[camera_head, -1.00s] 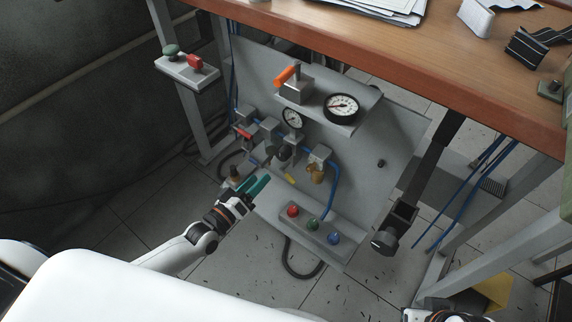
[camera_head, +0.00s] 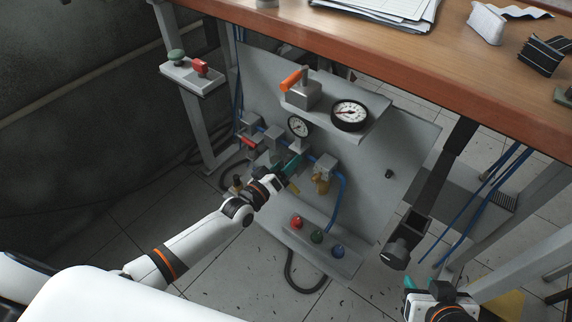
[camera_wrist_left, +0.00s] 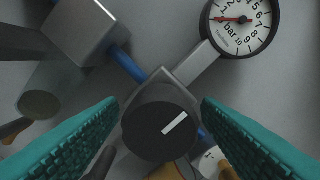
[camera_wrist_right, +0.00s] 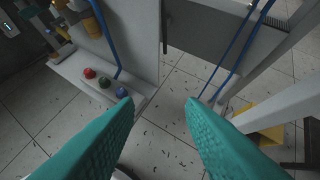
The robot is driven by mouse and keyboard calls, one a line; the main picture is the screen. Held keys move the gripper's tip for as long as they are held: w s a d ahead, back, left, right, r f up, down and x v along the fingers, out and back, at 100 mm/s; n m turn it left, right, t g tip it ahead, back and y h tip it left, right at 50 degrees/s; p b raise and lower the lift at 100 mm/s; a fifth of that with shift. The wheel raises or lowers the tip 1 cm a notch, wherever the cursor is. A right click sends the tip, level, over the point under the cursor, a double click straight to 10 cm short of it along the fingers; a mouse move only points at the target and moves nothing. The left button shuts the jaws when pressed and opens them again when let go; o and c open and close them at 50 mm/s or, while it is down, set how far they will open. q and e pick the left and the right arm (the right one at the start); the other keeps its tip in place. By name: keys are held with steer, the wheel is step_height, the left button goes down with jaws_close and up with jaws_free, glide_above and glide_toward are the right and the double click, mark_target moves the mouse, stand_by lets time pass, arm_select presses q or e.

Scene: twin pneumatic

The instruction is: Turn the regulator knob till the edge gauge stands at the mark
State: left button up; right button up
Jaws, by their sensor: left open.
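The regulator knob (camera_wrist_left: 160,124) is black and round with a white stripe. In the left wrist view it sits between the two teal fingers of my left gripper (camera_wrist_left: 158,106). The fingers are open, with gaps to the knob; contact is not visible. In the head view my left gripper (camera_head: 292,164) hides the knob. My right gripper (camera_wrist_right: 160,101) is open and empty.
The grey panel carries a brass-coloured part (camera_head: 322,184), blue hoses, an orange-handled valve (camera_head: 293,80) and a box of red, green and blue buttons (camera_head: 317,237). The wooden table (camera_head: 400,70) overhangs it. A dark arm with a knob (camera_head: 398,252) stands at right.

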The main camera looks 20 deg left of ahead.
arm_select(q)
steer(key=shift+c, duration=0.2)
steer(key=c, duration=1)
steer(key=shift+o, duration=0.2)
